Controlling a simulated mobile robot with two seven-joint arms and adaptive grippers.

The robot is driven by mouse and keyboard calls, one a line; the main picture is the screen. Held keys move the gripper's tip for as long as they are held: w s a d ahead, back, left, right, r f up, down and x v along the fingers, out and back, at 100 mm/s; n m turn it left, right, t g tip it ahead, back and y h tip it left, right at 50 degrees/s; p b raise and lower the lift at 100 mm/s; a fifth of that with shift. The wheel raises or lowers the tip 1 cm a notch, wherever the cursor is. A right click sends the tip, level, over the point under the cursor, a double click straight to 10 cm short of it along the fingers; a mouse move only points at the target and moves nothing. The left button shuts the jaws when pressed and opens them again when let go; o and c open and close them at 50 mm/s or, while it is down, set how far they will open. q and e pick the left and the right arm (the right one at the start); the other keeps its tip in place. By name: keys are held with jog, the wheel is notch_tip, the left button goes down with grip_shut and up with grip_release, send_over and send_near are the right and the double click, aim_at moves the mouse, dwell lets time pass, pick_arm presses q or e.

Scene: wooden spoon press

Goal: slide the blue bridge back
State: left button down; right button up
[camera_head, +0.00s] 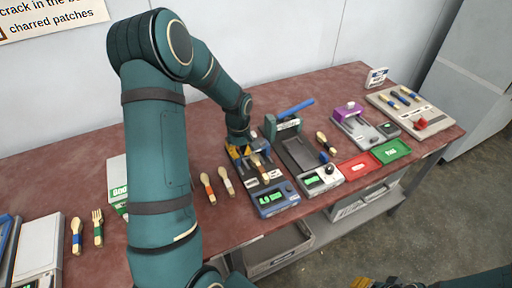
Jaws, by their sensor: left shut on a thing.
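My left arm comes down over the table, and its gripper (240,153) is at the back end of a blue-framed press device (272,203) with a lit green display. The gripper is shut on a part there, apparently the blue bridge, which is mostly hidden by the fingers. A wooden spoon (260,169) lies on the device just in front of the gripper. My right gripper (363,283) shows only as yellow parts at the bottom edge; its fingers are not clear.
Two spoons (226,181) lie left of the device. To its right stand a dark-plated device (300,153), a green stand with a blue lever (295,108), a red tray (356,166) and a green tray (391,151). A grey machine with a purple part (348,111) stands behind them.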

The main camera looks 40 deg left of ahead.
pick_arm(q)
jog(key=shift+w+a+p, duration=0.1)
jog(key=shift+w+a, duration=0.35)
jog(key=shift+a, duration=0.45)
jog(key=shift+w+a+p, duration=0.15)
jog(key=shift+w+a, duration=0.35)
jog(key=shift+a, duration=0.4)
jog(key=shift+w+a+p, duration=0.1)
jog(key=shift+w+a, duration=0.35)
jog(key=shift+a, duration=0.45)
jog(key=shift+s+d, duration=0.3)
jog(key=shift+d, duration=0.25)
jog(key=shift+r+p, duration=2.2)
jog(key=shift+r, duration=1.35)
